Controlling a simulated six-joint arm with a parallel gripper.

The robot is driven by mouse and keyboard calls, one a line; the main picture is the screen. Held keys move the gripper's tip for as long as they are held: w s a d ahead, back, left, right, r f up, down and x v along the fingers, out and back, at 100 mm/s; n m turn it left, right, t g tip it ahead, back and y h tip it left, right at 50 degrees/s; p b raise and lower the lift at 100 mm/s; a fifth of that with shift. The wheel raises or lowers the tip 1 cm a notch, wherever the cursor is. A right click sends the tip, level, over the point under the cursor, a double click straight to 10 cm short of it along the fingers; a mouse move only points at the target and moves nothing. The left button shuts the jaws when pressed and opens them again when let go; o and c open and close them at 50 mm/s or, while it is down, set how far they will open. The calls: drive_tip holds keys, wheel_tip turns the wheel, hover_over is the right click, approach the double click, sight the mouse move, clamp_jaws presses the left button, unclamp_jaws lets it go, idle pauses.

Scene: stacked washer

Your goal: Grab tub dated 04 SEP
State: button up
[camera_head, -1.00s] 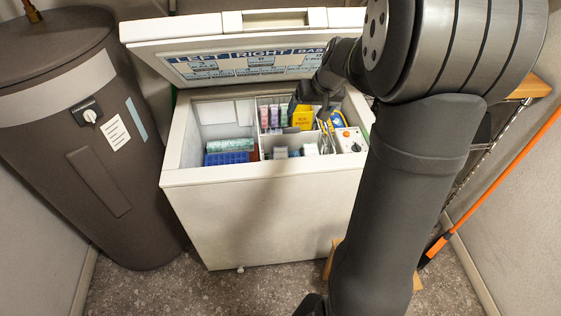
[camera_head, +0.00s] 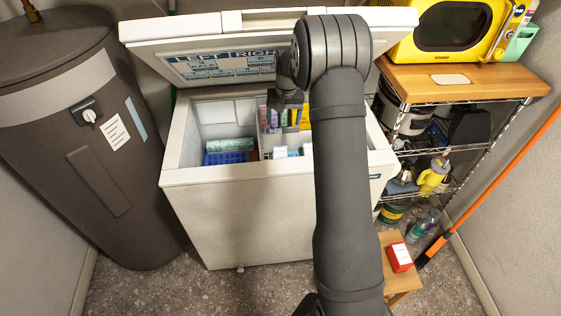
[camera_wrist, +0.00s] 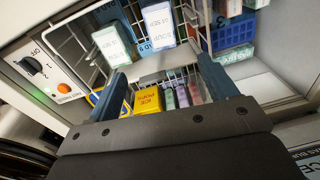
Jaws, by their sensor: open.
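The open chest freezer (camera_head: 240,190) holds a white wire basket. In the wrist view a pale green-sided tub (camera_wrist: 112,45) has a white lid whose date looks like 14 SEP. Beside it a white-lidded tub (camera_wrist: 158,26) carries SOUP lettering and a date too small to read surely. Blue packs with partly hidden lettering lie between and behind them. My gripper (camera_wrist: 163,68) is open and empty, with a finger on each side below these lids. In the head view my gripper (camera_head: 286,97) is over the basket's back part, and my arm hides the basket's right side.
A yellow box (camera_wrist: 149,100) and pink and green cartons (camera_wrist: 183,96) stand close by the fingers. The freezer's control dial (camera_wrist: 31,66) is at the left. The raised lid (camera_head: 215,65) stands behind the arm.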

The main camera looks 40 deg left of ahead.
sight(280, 154)
drive_tip(key=shift+h, duration=0.4)
drive_tip(key=f, duration=0.5)
drive_tip(key=a+f, duration=0.1)
drive_tip(key=f, duration=0.4)
drive_tip(key=a+f, duration=0.1)
drive_tip(key=f, duration=0.4)
drive_tip(key=shift+w, duration=0.1)
drive_tip(key=shift+d+f, duration=0.15)
drive_tip(key=shift+f, duration=1.2)
drive_tip(key=shift+d+f, duration=0.15)
drive_tip(key=shift+f, duration=1.2)
drive_tip(key=shift+r, duration=0.1)
drive_tip(key=c, duration=1.3)
drive_tip(key=shift+o, duration=0.2)
